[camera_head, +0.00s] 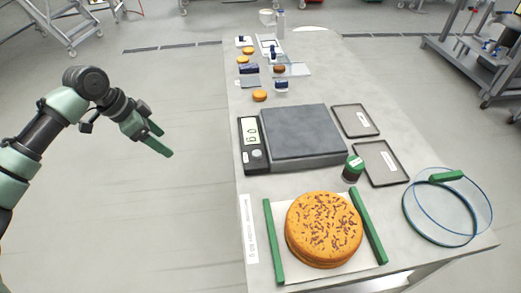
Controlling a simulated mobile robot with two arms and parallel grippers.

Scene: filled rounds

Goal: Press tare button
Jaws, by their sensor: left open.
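A scale with a flat grey weighing plate (300,131) stands on the table. Its black control panel (250,146) is on the left side, with a lit display (250,132) and a pale round button (257,155) near its front end. The display's digits are turned sideways and I cannot read them surely. The weighing plate is empty. My left gripper (160,140) is open and empty, in the air left of the table, apart from the panel. My right gripper is not in view.
A round cake (324,229) lies on a white sheet between green bars (273,241) in front of the scale. A green-lidded jar (353,168), dark trays (380,163) and a clear round cover (441,212) are to the right. Small cakes (260,96) and packets lie behind.

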